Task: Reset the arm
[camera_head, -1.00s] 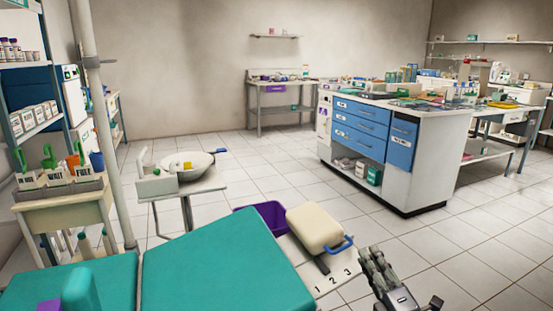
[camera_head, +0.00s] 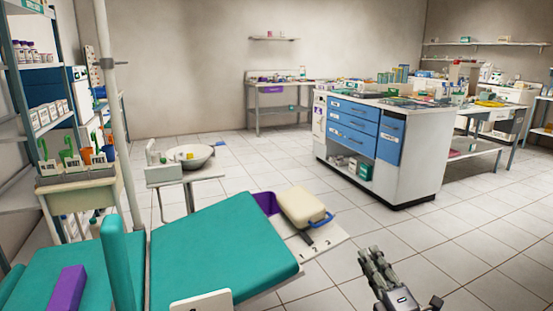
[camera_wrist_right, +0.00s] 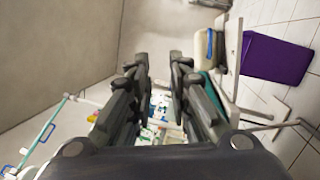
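My right gripper (camera_head: 374,268) shows at the bottom right of the head view, raised over the tiled floor and pointing up and away. In the right wrist view its two dark fingers (camera_wrist_right: 158,92) stand apart with a gap between them, and nothing is held. My left gripper is not in the head view.
The teal dental chair (camera_head: 215,250) fills the lower left. Beyond its right end are a purple bin (camera_head: 266,202), a cream case with a blue handle (camera_head: 302,207) and a numbered board (camera_head: 330,238). A white cabinet with blue drawers (camera_head: 425,165) stands further back. Floor at right is clear.

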